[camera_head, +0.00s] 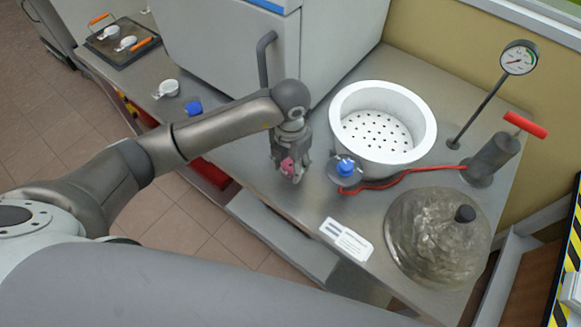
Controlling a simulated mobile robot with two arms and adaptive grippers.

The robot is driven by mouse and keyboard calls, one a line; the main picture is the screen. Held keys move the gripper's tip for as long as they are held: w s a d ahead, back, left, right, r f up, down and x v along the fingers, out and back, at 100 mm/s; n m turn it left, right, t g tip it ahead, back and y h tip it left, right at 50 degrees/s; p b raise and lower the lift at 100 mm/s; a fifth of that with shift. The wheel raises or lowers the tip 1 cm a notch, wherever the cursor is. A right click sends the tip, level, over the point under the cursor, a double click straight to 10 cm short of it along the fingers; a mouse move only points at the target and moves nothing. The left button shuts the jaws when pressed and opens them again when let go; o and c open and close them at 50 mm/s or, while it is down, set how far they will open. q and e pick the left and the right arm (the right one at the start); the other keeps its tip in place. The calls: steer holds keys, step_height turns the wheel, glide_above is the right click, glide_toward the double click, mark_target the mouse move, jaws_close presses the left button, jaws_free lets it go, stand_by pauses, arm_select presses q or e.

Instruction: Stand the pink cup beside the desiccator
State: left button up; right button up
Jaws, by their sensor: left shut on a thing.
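The pink cup (289,165) is small and sits between the fingertips of my left gripper (290,168). The gripper points down and is shut on the cup. The fingers hide part of the cup, and I cannot tell whether its base touches the bench. The desiccator (348,100) is a round white bowl with a perforated plate inside, standing open to the right of the gripper. A blue-capped clear item (345,168) is at the bowl's near side, between it and the cup. My right gripper is not in view.
A grey domed lid (438,240) lies at the right. A red hose (400,182) runs to a hand pump (490,160) beside a gauge (519,58). A white label (346,239) lies near the front edge. An oven (230,45) stands behind. Bare bench (310,208) shows in front of the cup.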

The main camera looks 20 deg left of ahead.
mark_target(290, 166)
arm_select(q)
step_height(290, 166, down, 2)
steer(key=shift+f+p, duration=0.15)
steer(key=shift+p, duration=0.4)
steer(key=shift+f, duration=0.3)
steer(key=shift+f+b, duration=0.25)
steer(key=shift+b, duration=0.05)
steer(key=o, duration=1)
steer(key=shift+r, duration=0.1)
steer(key=shift+o, duration=0.2)
